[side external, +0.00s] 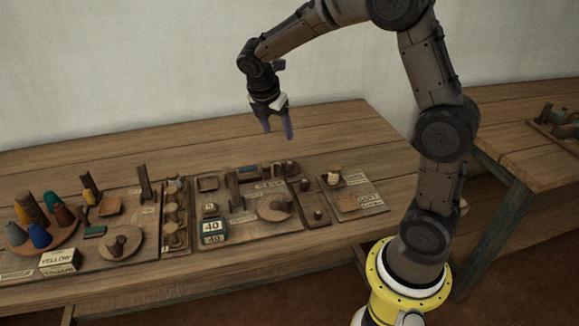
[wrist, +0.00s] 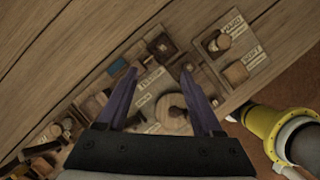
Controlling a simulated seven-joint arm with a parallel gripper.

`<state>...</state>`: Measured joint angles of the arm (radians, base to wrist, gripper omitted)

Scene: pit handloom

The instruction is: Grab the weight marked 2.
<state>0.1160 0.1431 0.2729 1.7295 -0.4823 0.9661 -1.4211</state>
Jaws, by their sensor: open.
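My gripper (side external: 277,134) is open and empty, fingers pointing down, well above the back of the loom table. In the wrist view its two fingers (wrist: 159,73) are spread over the board. Small round pieces, possibly the weights, stand in a narrow wooden rack (side external: 176,238) left of the middle. Other small pieces sit in a dark tray (side external: 327,222) right of the disc. I cannot read a 2 on any of them, so I cannot tell which is the weight marked 2. Nothing touches the fingers.
A round wooden disc with a knob (side external: 275,207) and upright posts (side external: 233,188) stand on the board. A blue box reading 40 (side external: 213,228) is in front. Coloured cones (side external: 40,236) crowd the left. The table's back strip (side external: 180,155) is clear.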

